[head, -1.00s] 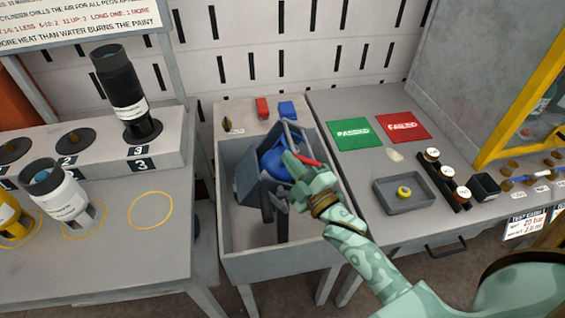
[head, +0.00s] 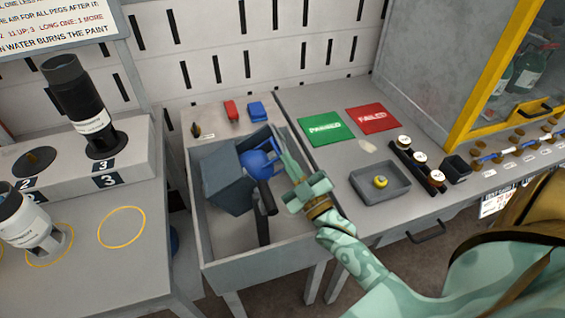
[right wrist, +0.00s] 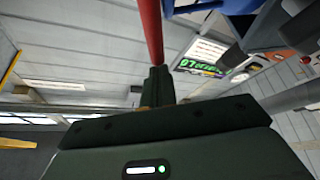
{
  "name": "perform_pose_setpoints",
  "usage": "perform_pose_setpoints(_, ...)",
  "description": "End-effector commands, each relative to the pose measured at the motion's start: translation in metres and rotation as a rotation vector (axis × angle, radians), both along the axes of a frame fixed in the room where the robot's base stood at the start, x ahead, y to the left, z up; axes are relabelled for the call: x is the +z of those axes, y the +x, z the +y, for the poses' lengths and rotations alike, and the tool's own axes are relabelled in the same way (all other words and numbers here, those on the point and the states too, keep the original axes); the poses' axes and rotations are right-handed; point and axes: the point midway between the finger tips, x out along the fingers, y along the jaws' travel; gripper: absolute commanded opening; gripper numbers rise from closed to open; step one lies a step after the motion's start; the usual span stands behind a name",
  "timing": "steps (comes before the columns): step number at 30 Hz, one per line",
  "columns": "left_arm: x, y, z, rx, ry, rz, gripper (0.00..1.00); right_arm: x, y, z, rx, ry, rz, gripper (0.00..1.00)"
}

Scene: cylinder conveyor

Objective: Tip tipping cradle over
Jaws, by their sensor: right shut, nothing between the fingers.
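The tipping cradle (head: 228,188) is a dark grey-blue box-like frame standing in the grey trough in the head view. It looks tilted, with a blue rounded thing (head: 258,163) in it and a dark post (head: 264,225) in front. My right gripper (head: 284,145) is at the cradle's right side, fingers pointing up and away, shut and empty. Whether it touches the cradle I cannot tell. In the right wrist view, a red bar (right wrist: 150,32) runs up from just beyond the shut fingertips (right wrist: 157,80). My left gripper is not in view.
The trough walls (head: 262,268) surround the cradle. Right of it are a green PASSED mat (head: 325,127), a red FAILED mat (head: 373,119) and a grey tray (head: 380,196).

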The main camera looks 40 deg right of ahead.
Motion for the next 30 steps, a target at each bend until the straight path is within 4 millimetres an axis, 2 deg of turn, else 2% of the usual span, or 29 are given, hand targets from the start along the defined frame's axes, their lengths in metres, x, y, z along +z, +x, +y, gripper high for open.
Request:
perform_pose_setpoints(1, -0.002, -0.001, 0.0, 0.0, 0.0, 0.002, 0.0, -0.006, -0.001, -0.003, -0.003, 0.02, 0.001, 0.0)
perform_pose_setpoints(15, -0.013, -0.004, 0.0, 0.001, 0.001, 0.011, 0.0, -0.028, -0.007, -0.024, -0.003, 0.248, -0.063, 0.0)
perform_pose_setpoints(30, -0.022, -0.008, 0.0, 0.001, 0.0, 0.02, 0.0, -0.05, -0.011, -0.036, -0.002, 0.439, -0.118, 0.0)
